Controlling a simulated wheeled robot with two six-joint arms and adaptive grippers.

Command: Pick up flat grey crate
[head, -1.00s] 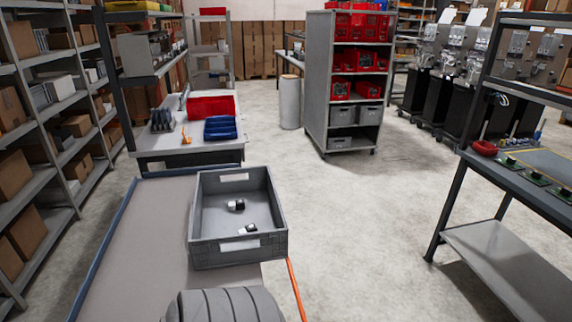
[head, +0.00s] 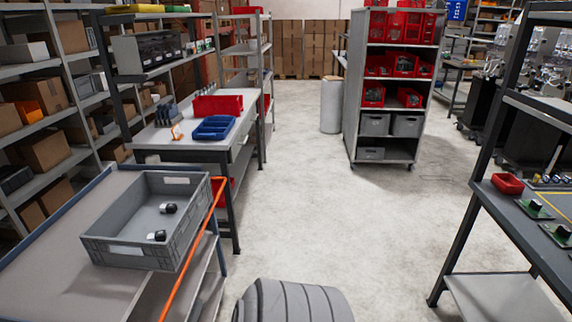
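The flat grey crate (head: 183,245) is open-topped and sits on the grey top of a blue-edged cart (head: 40,258) at the lower left of the head view. It stands close to the cart's right side, beside the orange handle bar. Two small black-and-white items (head: 169,208) lie inside it, apart from each other. Neither of my grippers shows in the head view, and nothing is seen touching the crate.
A workbench (head: 185,143) with a red bin (head: 218,104) and a blue tray (head: 213,127) stands behind the cart. A wheeled shelf (head: 388,90) of red and grey bins stands back right. Another bench (head: 535,225) is at the right. The floor (head: 330,200) between is clear.

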